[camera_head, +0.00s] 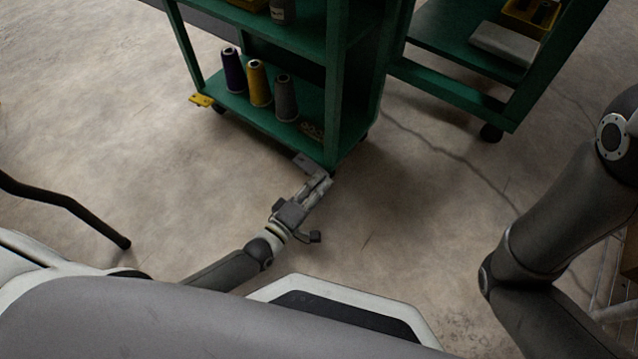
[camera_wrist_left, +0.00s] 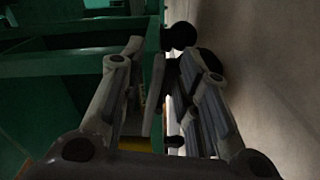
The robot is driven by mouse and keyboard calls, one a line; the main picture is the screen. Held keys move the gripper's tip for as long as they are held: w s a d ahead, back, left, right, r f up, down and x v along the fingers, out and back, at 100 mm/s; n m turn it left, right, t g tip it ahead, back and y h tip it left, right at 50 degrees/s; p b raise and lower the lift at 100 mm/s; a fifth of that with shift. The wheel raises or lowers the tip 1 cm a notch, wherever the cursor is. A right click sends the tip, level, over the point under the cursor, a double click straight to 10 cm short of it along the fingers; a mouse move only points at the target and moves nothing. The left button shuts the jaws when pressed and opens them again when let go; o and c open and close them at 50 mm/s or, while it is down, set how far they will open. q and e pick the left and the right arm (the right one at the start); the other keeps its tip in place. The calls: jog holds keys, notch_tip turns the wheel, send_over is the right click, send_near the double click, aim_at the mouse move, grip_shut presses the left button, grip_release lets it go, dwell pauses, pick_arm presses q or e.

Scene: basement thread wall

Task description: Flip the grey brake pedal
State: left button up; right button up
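The grey brake pedal (camera_head: 305,162) is a small flat plate low at the near corner of the green cart (camera_head: 265,112), by its wheel. My left gripper (camera_head: 320,184) reaches that corner from below in the head view. In the left wrist view my left gripper (camera_wrist_left: 162,58) has its two fingers apart. The grey pedal (camera_wrist_left: 153,98) shows as a pale narrow plate in the gap between them, nearer the left finger. I cannot tell whether a finger touches it. My right gripper is outside both views; only the right arm shows.
A yellow pedal (camera_head: 201,100) sits at the cart's far left corner. Purple (camera_head: 232,70), yellow (camera_head: 259,84) and grey (camera_head: 285,97) thread cones stand on the lower shelf. A second green cart (camera_head: 470,80) stands at the right. Concrete floor (camera_head: 130,150) is open at the left.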

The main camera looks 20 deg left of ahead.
pick_arm(q)
jog(key=v, duration=1.1)
jog(key=shift+s, duration=0.2)
